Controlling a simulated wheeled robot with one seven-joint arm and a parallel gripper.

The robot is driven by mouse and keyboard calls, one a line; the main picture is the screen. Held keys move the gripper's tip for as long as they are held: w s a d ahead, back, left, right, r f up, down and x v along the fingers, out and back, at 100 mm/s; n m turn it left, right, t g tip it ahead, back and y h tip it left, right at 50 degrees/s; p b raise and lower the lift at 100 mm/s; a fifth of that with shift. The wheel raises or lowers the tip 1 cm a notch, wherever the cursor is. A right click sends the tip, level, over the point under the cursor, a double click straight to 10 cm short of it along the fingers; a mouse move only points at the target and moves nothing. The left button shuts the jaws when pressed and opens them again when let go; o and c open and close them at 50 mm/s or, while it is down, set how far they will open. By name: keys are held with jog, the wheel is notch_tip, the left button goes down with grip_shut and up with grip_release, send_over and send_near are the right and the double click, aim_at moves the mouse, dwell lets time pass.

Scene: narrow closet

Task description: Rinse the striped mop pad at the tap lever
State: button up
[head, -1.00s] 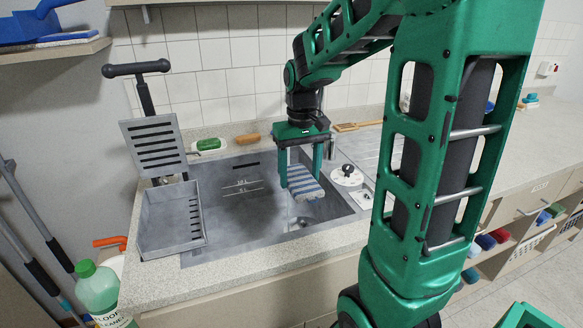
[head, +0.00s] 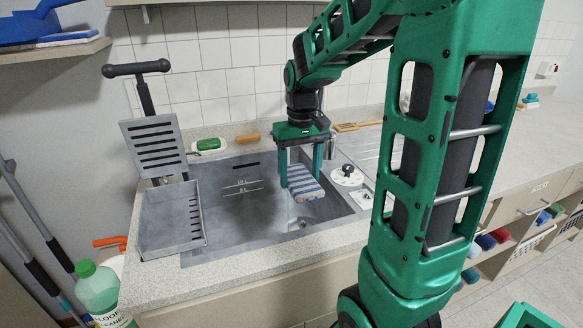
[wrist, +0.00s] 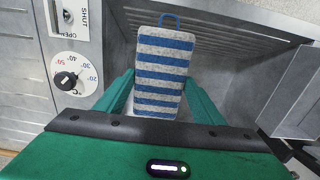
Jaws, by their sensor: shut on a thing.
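The striped mop pad (head: 303,183), blue and off-white, hangs over the right part of the sink basin (head: 215,225). My gripper (head: 301,176) is shut on it, one green finger at each side. In the wrist view the pad (wrist: 160,75) lies between the fingers, with a blue loop at its far end. A panel (wrist: 67,20) marked SHUT and OPEN is at upper left there. Its small slider looks like the tap lever. The panel (head: 365,197) is beside the basin in the head view. I cannot make out running water.
A temperature dial (head: 346,175) sits right of the basin. A slotted wringer (head: 170,218) with an upright handle stands at the basin's left. A bottle (head: 97,290) stands at front left. The right counter (head: 480,130) is mostly clear.

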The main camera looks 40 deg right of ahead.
jog(key=shift+s+a+r, duration=0.35)
jog(key=shift+s+r, duration=0.3)
jog(key=shift+s, duration=0.1)
jog(key=shift+s+a+r, duration=0.4)
jog(key=shift+s+r, duration=0.3)
jog(key=shift+s+a+r, duration=0.35)
jog(key=shift+s+r, duration=0.3)
jog(key=shift+s, duration=0.1)
jog(key=shift+s, duration=0.1)
